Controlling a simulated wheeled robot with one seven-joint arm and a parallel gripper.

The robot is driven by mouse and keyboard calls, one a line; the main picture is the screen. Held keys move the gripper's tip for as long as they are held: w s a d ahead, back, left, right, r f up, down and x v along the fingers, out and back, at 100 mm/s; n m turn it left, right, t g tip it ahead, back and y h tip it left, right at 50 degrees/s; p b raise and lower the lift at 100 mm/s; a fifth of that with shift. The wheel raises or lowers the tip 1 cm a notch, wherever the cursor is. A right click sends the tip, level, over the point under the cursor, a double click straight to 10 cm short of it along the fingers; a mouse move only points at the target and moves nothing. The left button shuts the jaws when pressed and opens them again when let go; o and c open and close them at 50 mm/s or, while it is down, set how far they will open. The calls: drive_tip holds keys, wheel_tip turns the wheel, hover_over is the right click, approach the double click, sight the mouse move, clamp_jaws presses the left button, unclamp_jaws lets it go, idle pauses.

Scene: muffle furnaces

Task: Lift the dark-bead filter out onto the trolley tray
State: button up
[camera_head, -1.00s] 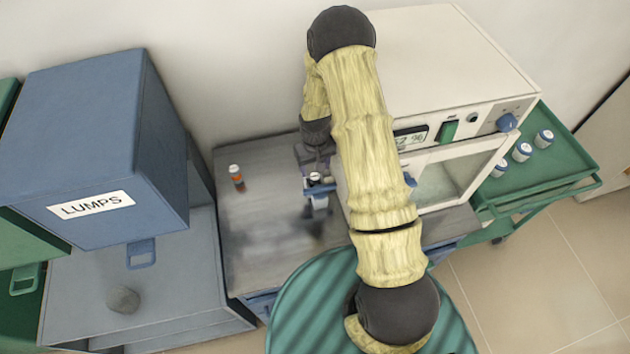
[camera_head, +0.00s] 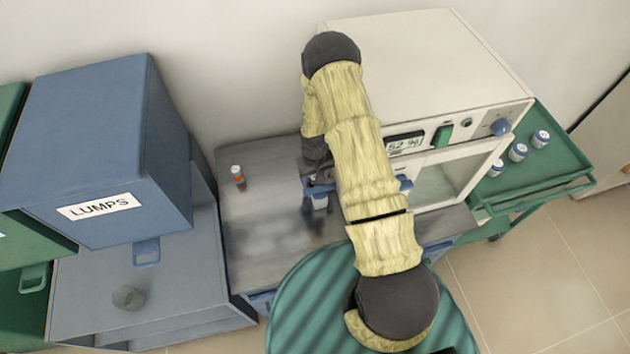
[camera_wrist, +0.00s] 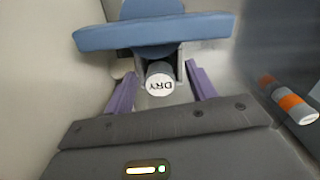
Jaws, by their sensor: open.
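My gripper (camera_wrist: 163,92) is open, its purple fingers on either side of a cylinder with a white cap marked DRY (camera_wrist: 159,85). The fingers look apart from the cylinder. A blue bar (camera_wrist: 155,32) crosses just beyond it. My arm hides most of this spot in the head view, where a blue bar (camera_head: 320,188) shows over the bench. No dark beads can be made out. The green trolley tray (camera_head: 562,165) is at the right.
A white cabinet (camera_head: 440,60) with a display and glazed front stands right of my arm. Several white-lidded blue vials (camera_head: 518,152) stand on the tray. A blue box marked LUMPS (camera_head: 110,150) is at the left. The grey bench (camera_head: 265,215) is clear at its front left.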

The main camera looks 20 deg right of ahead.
sight(314, 176)
drive_tip(key=c, duration=1.1)
drive_tip(key=shift+w+a+r+b, duration=0.1)
drive_tip(key=shift+r+b, duration=0.05)
drive_tip(key=shift+b, duration=0.3)
drive_tip(key=shift+a+r+b, duration=0.1)
drive_tip(key=shift+r+b, duration=0.05)
drive_tip(key=shift+b, duration=0.25)
wheel_tip(314, 176, up, 6)
drive_tip(key=shift+f+b, duration=0.1)
drive_tip(key=shift+b, duration=1.1)
drive_tip(key=a+b, duration=0.2)
drive_tip(key=a, duration=0.4)
drive_tip(key=a+b, duration=0.2)
drive_tip(key=a, duration=0.5)
drive_tip(key=a+b, duration=0.2)
drive_tip(key=a, duration=0.4)
drive_tip(key=shift+a+r+b, duration=0.3)
drive_tip(key=shift+r+b, duration=0.05)
